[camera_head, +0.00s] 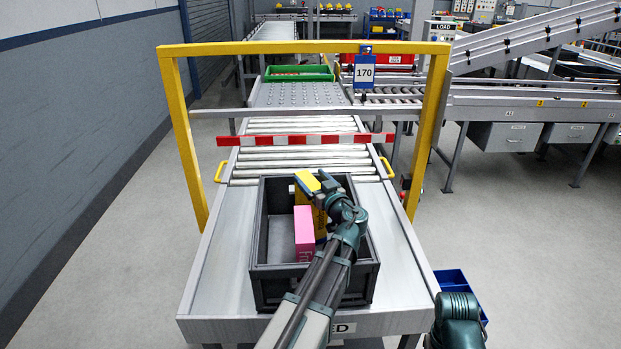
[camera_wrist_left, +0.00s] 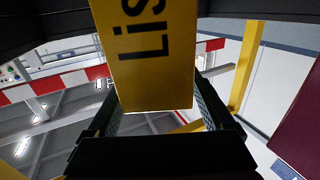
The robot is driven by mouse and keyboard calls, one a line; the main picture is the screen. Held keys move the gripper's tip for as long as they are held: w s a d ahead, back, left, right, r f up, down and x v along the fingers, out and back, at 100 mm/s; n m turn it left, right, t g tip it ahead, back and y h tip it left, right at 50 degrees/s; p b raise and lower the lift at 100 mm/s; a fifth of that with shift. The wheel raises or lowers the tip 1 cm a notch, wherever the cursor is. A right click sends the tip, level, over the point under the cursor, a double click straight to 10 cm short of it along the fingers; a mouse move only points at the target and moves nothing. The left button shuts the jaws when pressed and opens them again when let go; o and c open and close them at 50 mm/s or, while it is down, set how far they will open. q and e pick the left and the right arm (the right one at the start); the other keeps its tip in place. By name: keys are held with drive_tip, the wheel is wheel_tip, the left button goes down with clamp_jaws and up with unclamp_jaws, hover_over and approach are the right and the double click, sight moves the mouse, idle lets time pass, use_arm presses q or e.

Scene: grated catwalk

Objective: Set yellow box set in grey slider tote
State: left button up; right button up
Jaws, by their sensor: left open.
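The dark grey tote (camera_head: 270,286) stands on the metal end of the roller line. The yellow box (camera_head: 307,182) is inside it, near its far middle, partly hidden by my left arm and gripper. In the left wrist view the yellow box (camera_wrist_left: 150,55) shows dark lettering and sits between the fingers. My left gripper (camera_head: 318,190) is open around the yellow box; whether the fingers touch it cannot be told. My left gripper (camera_wrist_left: 160,115) also shows in the left wrist view. My right gripper is not in view.
A pink box (camera_head: 304,235) stands in the tote beside the yellow box. A yellow frame (camera_head: 300,48) arches over the rollers, with a red and white bar (camera_head: 305,139) across them. A green tray (camera_head: 298,73) is farther back. A blue bin (camera_head: 453,281) is at the right.

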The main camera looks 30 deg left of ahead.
use_arm(q)
drive_tip(key=v, duration=1.1)
drive_tip(key=shift+s, duration=0.1)
